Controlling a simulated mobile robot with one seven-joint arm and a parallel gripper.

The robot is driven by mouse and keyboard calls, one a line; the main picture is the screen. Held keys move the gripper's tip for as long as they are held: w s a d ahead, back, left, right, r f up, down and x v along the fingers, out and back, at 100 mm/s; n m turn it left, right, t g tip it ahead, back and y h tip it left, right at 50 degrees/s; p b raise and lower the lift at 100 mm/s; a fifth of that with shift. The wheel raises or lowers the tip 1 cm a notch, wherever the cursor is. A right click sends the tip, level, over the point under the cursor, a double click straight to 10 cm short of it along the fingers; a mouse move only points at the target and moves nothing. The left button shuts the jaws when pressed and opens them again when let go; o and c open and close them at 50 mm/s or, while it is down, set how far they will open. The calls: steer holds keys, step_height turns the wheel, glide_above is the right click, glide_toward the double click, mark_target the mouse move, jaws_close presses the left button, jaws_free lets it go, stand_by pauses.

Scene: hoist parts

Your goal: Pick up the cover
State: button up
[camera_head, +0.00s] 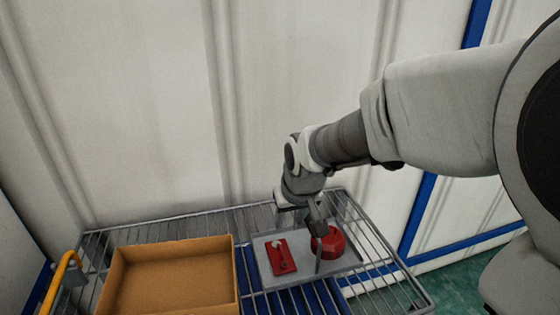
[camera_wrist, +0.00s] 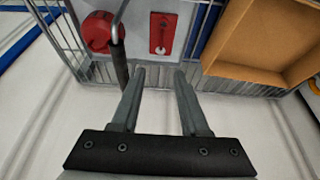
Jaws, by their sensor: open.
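Two red parts lie on a light grey tray (camera_head: 350,262); I cannot tell for sure which is the cover. One is a flat red plate (camera_head: 278,264) with a small grey wrench-shaped piece on its face; the plate also shows in the wrist view (camera_wrist: 158,46). The other is a round, thick red part (camera_head: 333,243), at the top left of the wrist view (camera_wrist: 95,33). My gripper (camera_wrist: 159,72) is open and empty, above the tray's far side, apart from both parts. In the head view its fingers are small and partly hidden.
A dark-handled tool with a thin grey rod (camera_wrist: 118,62) rises beside the round part, close to my gripper. An open cardboard box (camera_head: 228,285) stands left of the tray, also in the wrist view (camera_wrist: 225,73). A wire rack (camera_head: 375,250) carries everything, with a wall behind.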

mark_target(280, 245)
steer(key=b+x, duration=0.1)
steer(key=x, duration=1.6)
steer(key=shift+s+a+b, duration=0.1)
steer(key=shift+a+b, duration=0.05)
steer(key=shift+b, duration=0.15)
jaws_close()
stand_by(0.8)
